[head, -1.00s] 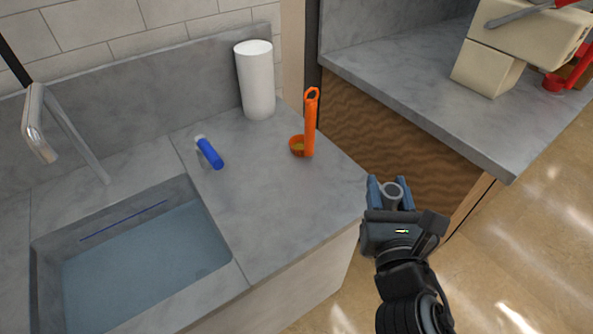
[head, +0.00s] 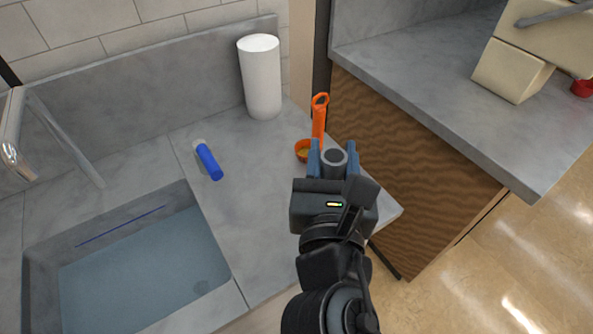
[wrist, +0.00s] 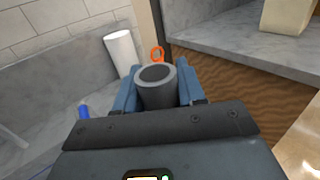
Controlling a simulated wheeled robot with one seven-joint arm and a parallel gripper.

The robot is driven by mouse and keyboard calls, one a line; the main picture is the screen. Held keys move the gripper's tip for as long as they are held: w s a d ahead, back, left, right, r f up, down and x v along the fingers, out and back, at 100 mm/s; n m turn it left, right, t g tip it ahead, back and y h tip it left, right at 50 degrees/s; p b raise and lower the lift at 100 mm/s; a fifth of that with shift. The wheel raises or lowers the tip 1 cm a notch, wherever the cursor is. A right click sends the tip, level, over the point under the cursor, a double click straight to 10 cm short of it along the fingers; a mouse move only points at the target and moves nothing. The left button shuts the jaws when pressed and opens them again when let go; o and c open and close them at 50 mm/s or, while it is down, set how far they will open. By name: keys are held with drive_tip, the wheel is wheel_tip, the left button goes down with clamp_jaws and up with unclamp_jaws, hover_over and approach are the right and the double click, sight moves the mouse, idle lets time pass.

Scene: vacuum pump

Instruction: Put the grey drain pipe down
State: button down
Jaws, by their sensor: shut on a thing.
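The grey drain pipe (head: 334,160) is a short hollow tube with its open end facing up. My gripper (head: 334,163) is shut on it, with a blue finger on each side. In the head view the gripper and pipe appear over the right part of the counter (head: 262,215), close to its right edge; the gap beneath them cannot be judged. In the wrist view the pipe (wrist: 156,86) stands upright between the fingers, its round opening plain to see. Its lower part is hidden by my gripper.
A blue-handled item (head: 208,161) lies left, near the sink (head: 140,262). A white roll (head: 261,77) stands at the back. A second counter (head: 420,75) is at right. Counter space between sink and gripper is bare.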

drive_tip(key=w+a+f, duration=0.5)
drive_tip(key=f, duration=0.3)
drive_tip(key=shift+w+a+f+b, duration=0.15)
drive_tip(key=shift+f+b, duration=0.05)
drive_tip(key=shift+b, duration=0.25)
drive_tip(key=shift+f, duration=0.1)
drive_tip(key=c, duration=0.7)
unclamp_jaws()
drive_tip(key=shift+o, duration=0.2)
